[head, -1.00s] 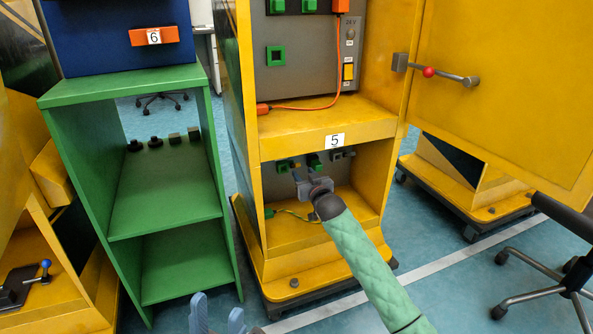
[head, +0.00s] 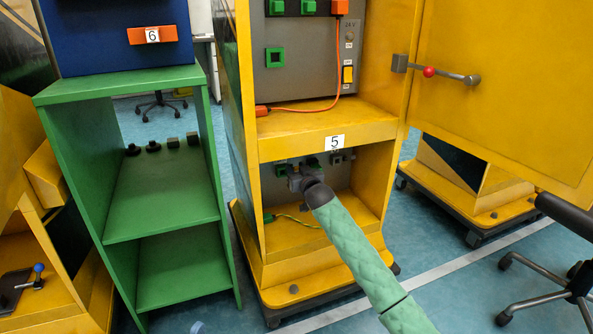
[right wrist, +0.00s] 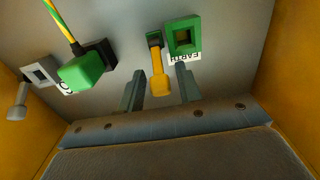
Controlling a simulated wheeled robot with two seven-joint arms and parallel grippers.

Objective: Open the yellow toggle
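The yellow toggle (right wrist: 159,82) shows in the right wrist view, on the grey back panel of the lower compartment, its rounded end toward my gripper. My right gripper (right wrist: 160,92) is open, with one finger on each side of the toggle; I cannot tell whether either touches it. In the head view my right gripper (head: 294,182) is inside the compartment under the number 5 label (head: 335,142) and hides the toggle. Of my left gripper only a bluish tip (head: 198,327) shows at the bottom edge.
A green square socket (right wrist: 183,37) marked EARTH is right of the toggle. A green plug (right wrist: 82,72) with a yellow-green cable and a grey toggle (right wrist: 17,112) are to the left. Yellow cabinet walls (head: 372,180) enclose the compartment. A green shelf (head: 165,205) stands left.

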